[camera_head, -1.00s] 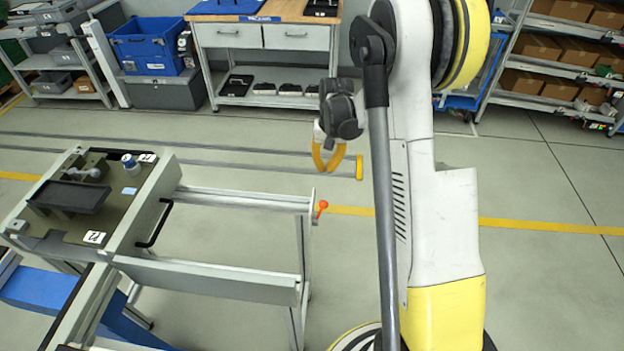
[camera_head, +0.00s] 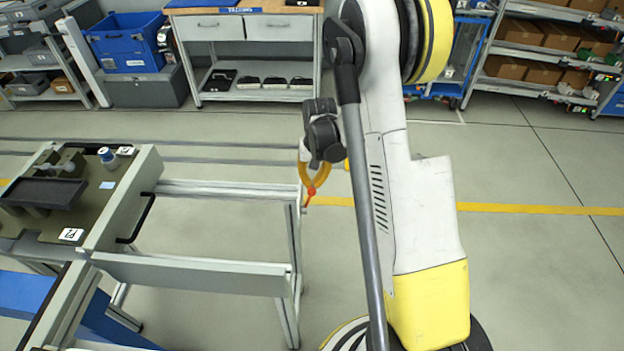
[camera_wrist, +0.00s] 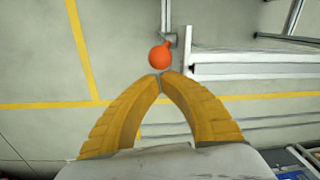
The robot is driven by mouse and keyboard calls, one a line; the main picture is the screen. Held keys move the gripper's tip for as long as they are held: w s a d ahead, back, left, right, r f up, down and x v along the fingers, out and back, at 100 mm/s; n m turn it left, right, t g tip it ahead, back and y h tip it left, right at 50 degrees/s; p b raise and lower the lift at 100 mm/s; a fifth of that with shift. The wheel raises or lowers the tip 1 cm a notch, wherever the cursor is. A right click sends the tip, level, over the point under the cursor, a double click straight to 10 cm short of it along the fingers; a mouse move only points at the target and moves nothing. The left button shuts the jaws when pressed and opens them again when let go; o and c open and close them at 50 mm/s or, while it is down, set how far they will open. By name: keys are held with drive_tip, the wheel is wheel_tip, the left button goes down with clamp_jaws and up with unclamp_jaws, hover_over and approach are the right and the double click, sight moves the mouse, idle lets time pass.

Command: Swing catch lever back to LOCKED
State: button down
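The catch lever has an orange-red ball knob (camera_wrist: 161,57) on a short orange arm at the end of a grey rail of the pallet frame. In the head view the knob (camera_head: 311,191) overlaps my yellow fingertips. My gripper (camera_wrist: 161,76) has its two curved yellow fingers brought together at the tips, with no object between them. In the wrist view the knob lies just beyond the tips; whether they touch it I cannot tell. The lever's pivot shows only as a small grey block beside the rail end.
The frame's rails (camera_head: 190,272) run left to a station (camera_head: 125,205) holding a dark tray (camera_head: 45,193) and a blue-capped jar (camera_head: 107,157). A workbench (camera_head: 250,60) stands behind. Open floor lies right of my arm, with shelves of boxes (camera_head: 540,72) at the back right.

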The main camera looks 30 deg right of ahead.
drive_tip(key=shift+s, duration=0.1)
drive_tip(key=shift+s+a+r+t+b, duration=0.2)
drive_tip(key=shift+s+a, duration=0.05)
drive_tip(key=shift+s, duration=0.2)
drive_tip(key=shift+s+a+r+t+b, duration=0.2)
drive_tip(key=shift+s+a, duration=0.05)
drive_tip(key=shift+s, duration=0.15)
